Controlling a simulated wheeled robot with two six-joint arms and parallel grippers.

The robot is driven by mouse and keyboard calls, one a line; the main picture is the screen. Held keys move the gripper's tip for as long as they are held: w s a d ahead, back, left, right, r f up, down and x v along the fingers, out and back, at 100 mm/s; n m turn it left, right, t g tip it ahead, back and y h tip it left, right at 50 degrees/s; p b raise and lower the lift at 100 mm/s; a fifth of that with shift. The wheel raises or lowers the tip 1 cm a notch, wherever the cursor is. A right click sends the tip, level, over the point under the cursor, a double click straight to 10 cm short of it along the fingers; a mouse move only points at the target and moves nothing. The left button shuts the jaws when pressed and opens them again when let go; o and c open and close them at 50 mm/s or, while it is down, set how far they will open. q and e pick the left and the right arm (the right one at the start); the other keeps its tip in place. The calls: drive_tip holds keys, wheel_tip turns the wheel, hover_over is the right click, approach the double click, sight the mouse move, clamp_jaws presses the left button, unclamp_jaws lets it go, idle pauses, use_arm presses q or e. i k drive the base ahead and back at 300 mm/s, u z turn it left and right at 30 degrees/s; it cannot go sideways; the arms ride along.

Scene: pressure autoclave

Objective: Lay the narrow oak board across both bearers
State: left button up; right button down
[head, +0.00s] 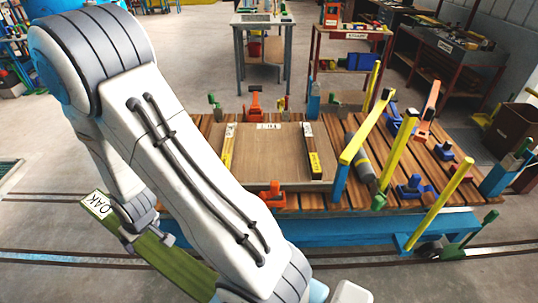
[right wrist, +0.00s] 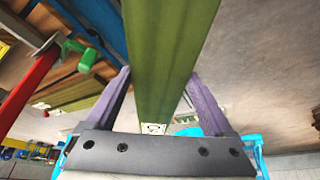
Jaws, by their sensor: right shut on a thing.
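The narrow oak board (head: 165,262) is green, with a white OAK label at its upper left end. My right gripper (head: 145,218) is shut on it near the labelled end, at the lower left, away from the cart. In the right wrist view the board (right wrist: 168,55) runs up between the two purple fingers of the gripper (right wrist: 157,105). My arm hides part of the board in the head view. The left bearer (head: 229,148) and right bearer (head: 311,150) are dark and yellow strips, lying apart on a brown panel with nothing across them. My left gripper is out of view.
The panel (head: 270,165) lies on a slatted cart top (head: 345,195). Orange clamps (head: 272,192) stand at its edges. Yellow posts (head: 398,150) and blue clamps (head: 413,188) rise on the right. A rail runs along the floor in front. Tables stand behind.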

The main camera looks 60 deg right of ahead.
sight(270, 157)
drive_tip(key=k, duration=0.85)
drive_tip(key=z, duration=1.15)
drive_tip(key=i, duration=1.7)
